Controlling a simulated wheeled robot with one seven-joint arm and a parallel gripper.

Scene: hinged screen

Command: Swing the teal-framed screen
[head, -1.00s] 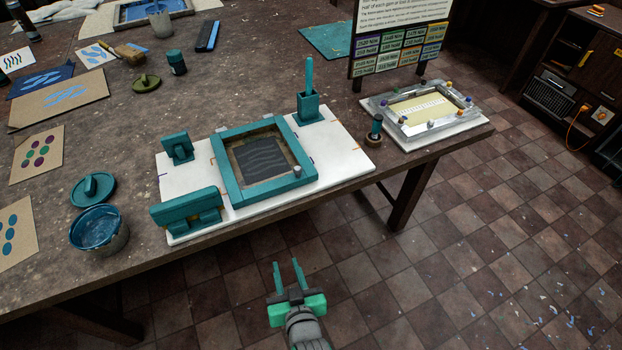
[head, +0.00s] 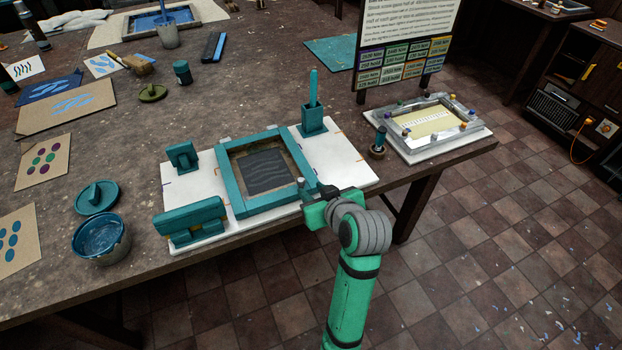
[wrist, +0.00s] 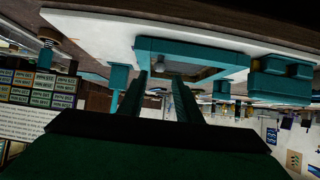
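The teal-framed screen (head: 232,198) lies flat on a white board on the table. Its dark mesh (head: 266,170) has wavy lines. A small grey knob (head: 303,183) stands at the frame's front right corner. My gripper (head: 309,190) is beside that corner, its fingers mostly hidden in the head view. In the wrist view my gripper (wrist: 159,82) is open, fingers apart, with the knob (wrist: 159,66) between the fingertips. I cannot tell whether either finger touches it. The frame (wrist: 195,46) shows upside down beyond the fingers.
A teal block (head: 190,221) and a small teal stand (head: 182,157) are left of the screen. A teal holder (head: 313,118) stands at its back right. A second framed screen (head: 430,126) and a sign (head: 410,40) are farther right.

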